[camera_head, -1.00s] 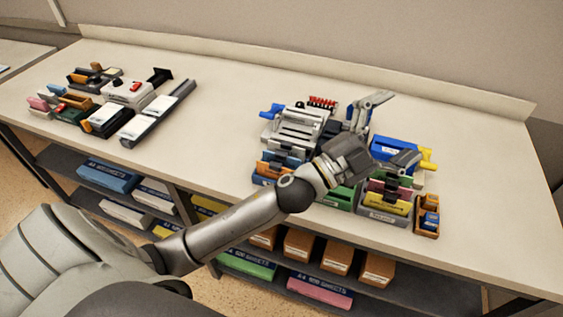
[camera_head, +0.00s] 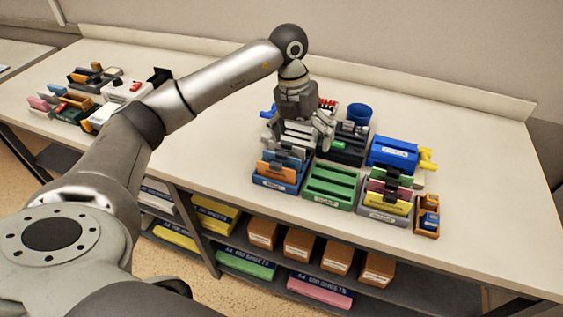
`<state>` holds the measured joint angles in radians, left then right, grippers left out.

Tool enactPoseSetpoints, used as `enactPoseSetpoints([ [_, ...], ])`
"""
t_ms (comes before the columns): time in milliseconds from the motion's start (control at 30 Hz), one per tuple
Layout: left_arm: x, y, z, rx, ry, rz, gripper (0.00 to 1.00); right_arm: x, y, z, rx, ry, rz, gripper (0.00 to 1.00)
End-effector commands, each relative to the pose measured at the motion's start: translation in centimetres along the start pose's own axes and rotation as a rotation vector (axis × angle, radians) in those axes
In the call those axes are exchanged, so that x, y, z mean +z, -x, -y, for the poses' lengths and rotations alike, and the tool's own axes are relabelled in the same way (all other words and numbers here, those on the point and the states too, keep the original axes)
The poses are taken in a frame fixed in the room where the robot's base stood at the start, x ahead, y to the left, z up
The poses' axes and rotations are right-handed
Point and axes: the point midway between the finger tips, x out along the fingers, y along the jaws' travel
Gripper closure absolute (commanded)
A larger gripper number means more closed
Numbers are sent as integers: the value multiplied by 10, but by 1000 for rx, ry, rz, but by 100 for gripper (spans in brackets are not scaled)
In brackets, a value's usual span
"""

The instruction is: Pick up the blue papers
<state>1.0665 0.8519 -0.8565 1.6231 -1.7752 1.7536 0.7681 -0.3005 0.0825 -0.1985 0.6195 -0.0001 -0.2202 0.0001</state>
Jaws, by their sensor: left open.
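Light-blue papers (camera_head: 286,159) with a dark clip stand in the blue tray (camera_head: 274,183), behind an orange card (camera_head: 274,168). The tray is at the front left of the group of desk items. My left gripper (camera_head: 322,140) is above the group, pointing down, just behind and to the right of the blue papers. It is open, and I see nothing held in it. Its fingers partly cover the grey device behind the tray. I cannot tell whether a fingertip touches anything. My right gripper is not in view.
An empty green tray (camera_head: 332,186) stands right of the blue tray. A grey tray (camera_head: 383,212) with coloured cards, a blue box (camera_head: 393,152), a blue cup (camera_head: 359,113) and an orange holder (camera_head: 427,220) are further right. The bench (camera_head: 480,190) is clear at the right.

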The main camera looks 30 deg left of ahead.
Motion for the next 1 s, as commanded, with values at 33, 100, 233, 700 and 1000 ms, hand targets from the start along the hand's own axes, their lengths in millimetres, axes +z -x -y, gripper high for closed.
enactPoseSetpoints([
  [33,3,9,-17,59,30,1,0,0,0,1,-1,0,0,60],
  [100,3,18,-35,122,65,-4,0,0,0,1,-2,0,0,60],
  [233,2,22,-52,178,99,-12,0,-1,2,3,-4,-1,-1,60],
  [700,-1,-31,-62,181,98,-14,0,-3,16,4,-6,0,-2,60],
  [1000,-9,-68,-66,180,99,-16,0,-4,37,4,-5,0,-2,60],
])
